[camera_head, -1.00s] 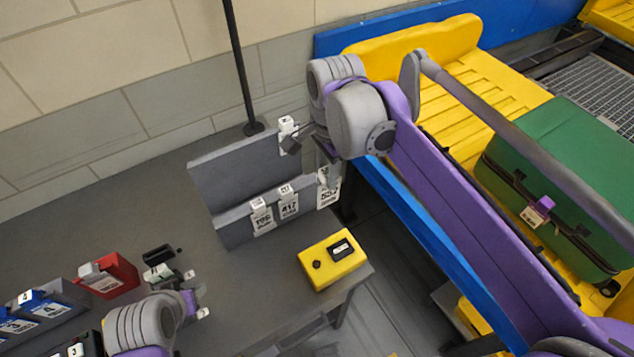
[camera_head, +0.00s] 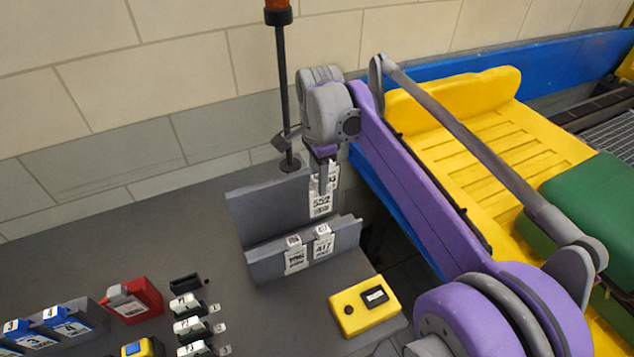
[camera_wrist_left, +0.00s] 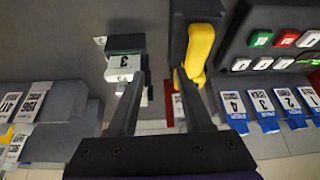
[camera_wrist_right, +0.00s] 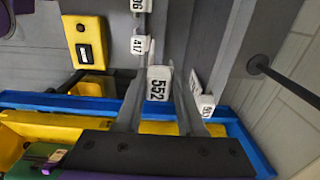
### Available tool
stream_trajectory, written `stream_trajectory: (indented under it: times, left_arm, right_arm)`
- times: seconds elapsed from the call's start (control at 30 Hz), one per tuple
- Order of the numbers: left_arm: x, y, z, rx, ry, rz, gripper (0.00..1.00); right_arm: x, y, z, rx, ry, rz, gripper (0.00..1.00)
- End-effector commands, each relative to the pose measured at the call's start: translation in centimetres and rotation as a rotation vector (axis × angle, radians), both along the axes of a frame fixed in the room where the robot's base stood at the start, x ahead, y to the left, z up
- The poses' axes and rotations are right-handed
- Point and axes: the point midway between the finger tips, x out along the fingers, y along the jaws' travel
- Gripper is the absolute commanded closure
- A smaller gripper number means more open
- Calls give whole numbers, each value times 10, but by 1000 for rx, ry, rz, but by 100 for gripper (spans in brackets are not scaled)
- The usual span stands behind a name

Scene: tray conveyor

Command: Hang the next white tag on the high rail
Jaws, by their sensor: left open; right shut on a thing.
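My right gripper (camera_head: 322,180) is shut on a white tag marked 552 (camera_head: 320,204), in front of the right end of the high rail (camera_head: 268,208). The held tag also shows between the fingers in the right wrist view (camera_wrist_right: 158,84). I cannot tell if it touches the rail. Another white tag (camera_wrist_right: 203,104) is on the high rail beside it, mostly hidden in the head view. Two white tags, 196 (camera_head: 296,256) and 417 (camera_head: 322,243), hang on the low rail (camera_head: 266,268). My left gripper (camera_wrist_left: 157,88) is open and empty, out of the head view.
A yellow box (camera_head: 364,306) sits right of the rails. A thin black pole (camera_head: 283,95) stands behind the high rail. A red holder (camera_head: 132,300), blue tags (camera_head: 68,322) and white numbered clips (camera_head: 187,306) occupy the table's left front. A green case (camera_head: 590,205) lies on the yellow conveyor tray.

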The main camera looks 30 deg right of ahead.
Motion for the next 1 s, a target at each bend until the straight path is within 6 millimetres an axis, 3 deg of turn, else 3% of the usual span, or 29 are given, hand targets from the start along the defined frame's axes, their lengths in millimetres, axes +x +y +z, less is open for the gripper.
stream_trajectory:
  times: [1.0]
  left_arm:
    - [7,0,17,0,-14,0,50]
  right_arm:
    - [72,-4,1,0,-1,2,100]
